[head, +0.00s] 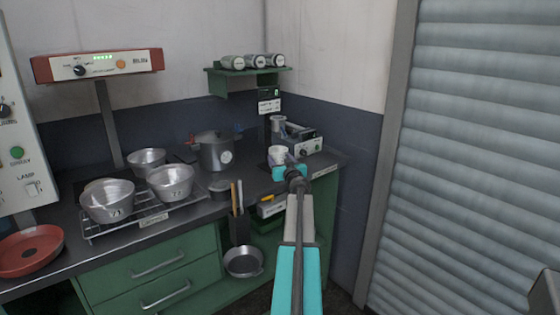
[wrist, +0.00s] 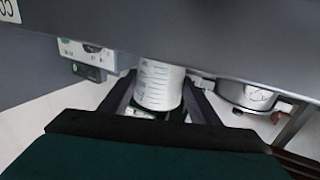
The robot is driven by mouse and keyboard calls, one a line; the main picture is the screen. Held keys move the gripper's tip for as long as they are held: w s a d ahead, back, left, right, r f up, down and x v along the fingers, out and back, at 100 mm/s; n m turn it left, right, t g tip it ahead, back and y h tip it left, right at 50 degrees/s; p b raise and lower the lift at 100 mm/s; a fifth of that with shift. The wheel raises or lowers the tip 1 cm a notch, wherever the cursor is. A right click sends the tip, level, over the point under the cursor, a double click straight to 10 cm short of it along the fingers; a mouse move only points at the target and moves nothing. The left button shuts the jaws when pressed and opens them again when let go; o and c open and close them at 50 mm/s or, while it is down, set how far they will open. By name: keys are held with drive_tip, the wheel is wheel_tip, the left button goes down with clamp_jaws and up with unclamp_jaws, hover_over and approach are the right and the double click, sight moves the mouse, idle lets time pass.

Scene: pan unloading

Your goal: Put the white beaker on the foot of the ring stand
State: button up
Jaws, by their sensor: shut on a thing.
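The white beaker (head: 277,154) is at the end of my arm in the head view, over the right end of the dark counter. In the wrist view the beaker (wrist: 160,86), with its printed scale marks, sits between the two dark fingers of my gripper (wrist: 160,104). My gripper (head: 290,172) is shut on it. I cannot tell whether the beaker touches the counter. I cannot make out the ring stand or its foot for certain; my gripper and the beaker cover part of that corner.
A device with a green knob (head: 308,144) stands behind the beaker, with a metal cup (head: 279,124) near it. A lidded pot (head: 214,154) stands to the left. Metal bowls (head: 170,181) stand on a wire rack farther left. A green shelf (head: 246,82) with jars hangs above.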

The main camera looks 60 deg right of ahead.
drive_tip(key=shift+f, duration=0.15)
drive_tip(key=o, duration=1)
drive_tip(key=shift+o, duration=0.2)
drive_tip(key=shift+r, duration=0.25)
drive_tip(key=shift+s+a+f, duration=0.15)
drive_tip(key=shift+s+a, duration=0.1)
drive_tip(key=shift+a, duration=0.05)
drive_tip(key=shift+b+v, duration=1.05)
drive_tip(key=shift+v, duration=4.55)
